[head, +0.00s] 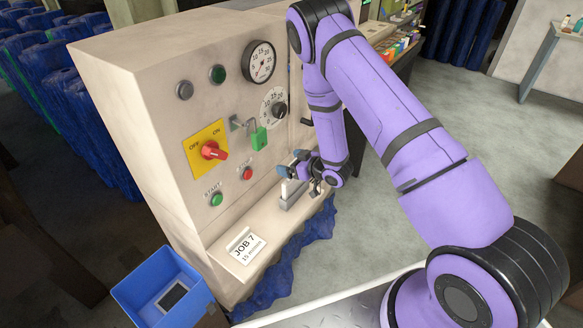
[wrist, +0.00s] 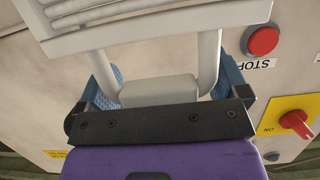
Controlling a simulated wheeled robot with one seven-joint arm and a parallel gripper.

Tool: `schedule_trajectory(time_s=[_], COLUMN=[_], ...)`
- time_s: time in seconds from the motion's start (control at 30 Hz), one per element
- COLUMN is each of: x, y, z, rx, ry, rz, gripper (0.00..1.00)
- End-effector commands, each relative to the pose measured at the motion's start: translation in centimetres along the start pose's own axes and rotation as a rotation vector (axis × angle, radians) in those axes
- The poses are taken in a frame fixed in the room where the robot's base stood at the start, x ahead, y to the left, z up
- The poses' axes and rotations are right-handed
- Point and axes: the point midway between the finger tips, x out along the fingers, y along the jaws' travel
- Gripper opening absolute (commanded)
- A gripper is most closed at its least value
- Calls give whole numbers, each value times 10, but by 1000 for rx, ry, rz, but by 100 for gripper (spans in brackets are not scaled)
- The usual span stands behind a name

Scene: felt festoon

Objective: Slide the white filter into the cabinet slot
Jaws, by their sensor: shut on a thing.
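The white filter (wrist: 150,25) fills the top of the wrist view, showing a slatted frame and a U-shaped handle. My gripper (wrist: 165,82) has its blue fingertips on both sides of the handle's thick grip and is shut on it. In the head view my gripper (head: 293,165) is low in front of the cabinet (head: 135,95), just above its front ledge. A small white part, likely the filter (head: 290,188), shows below the fingers beside a grey piece on the ledge. I cannot tell the cabinet slot apart or whether the filter touches it.
The red stop button (head: 246,173) and red switch on its yellow plate (head: 208,148) are close left of my gripper. A green padlock (head: 259,139) hangs above. A JOB 7 card (head: 247,246) stands on the ledge. A blue bin (head: 163,290) is at lower left.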

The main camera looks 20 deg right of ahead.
Motion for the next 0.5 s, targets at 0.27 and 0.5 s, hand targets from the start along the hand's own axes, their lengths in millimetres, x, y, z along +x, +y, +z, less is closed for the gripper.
schedule_trajectory(time_s=[0.27, 0.5], x=[-9, -18], y=[0, 0], z=[-30, -57], rx=[-1, 0], ry=[3, 3], rz=[1, 1], gripper=[51, 51])
